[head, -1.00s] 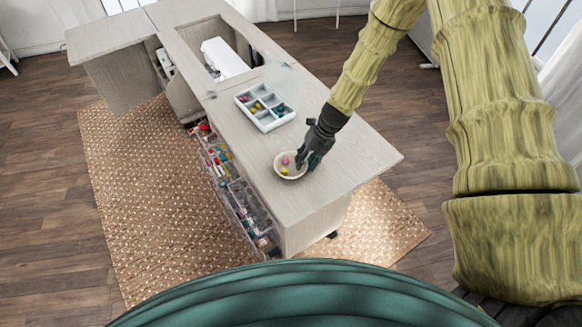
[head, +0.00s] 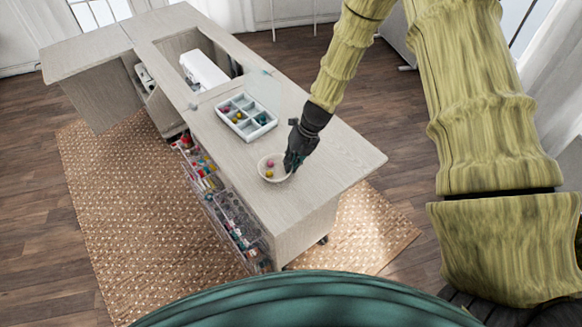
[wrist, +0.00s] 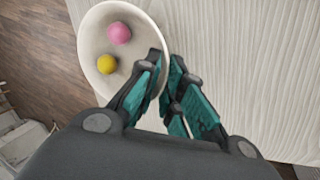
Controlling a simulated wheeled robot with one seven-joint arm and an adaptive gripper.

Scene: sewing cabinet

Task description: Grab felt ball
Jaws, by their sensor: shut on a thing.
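A pink felt ball (wrist: 119,32) and a yellow felt ball (wrist: 107,64) lie inside a round cream bowl (wrist: 90,28). In the head view, the bowl (head: 262,170) is at the near part of the cabinet top, with the pink ball (head: 270,163) and yellow ball (head: 269,174) inside. My gripper (wrist: 166,85) is at the bowl's right side. One finger is over the inside of the rim and the other outside, so it appears shut on the bowl's wall. No ball is between the fingers. I cannot tell whether the bowl rests on the top or is slightly raised.
A compartment tray (head: 232,123) with colored balls stands behind the bowl, its clear lid open. A white sewing machine (head: 204,70) sits in the cabinet's opening. Clear racks of supplies (head: 225,210) hang along the left side. The wooden top (head: 335,160) right of the bowl is clear.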

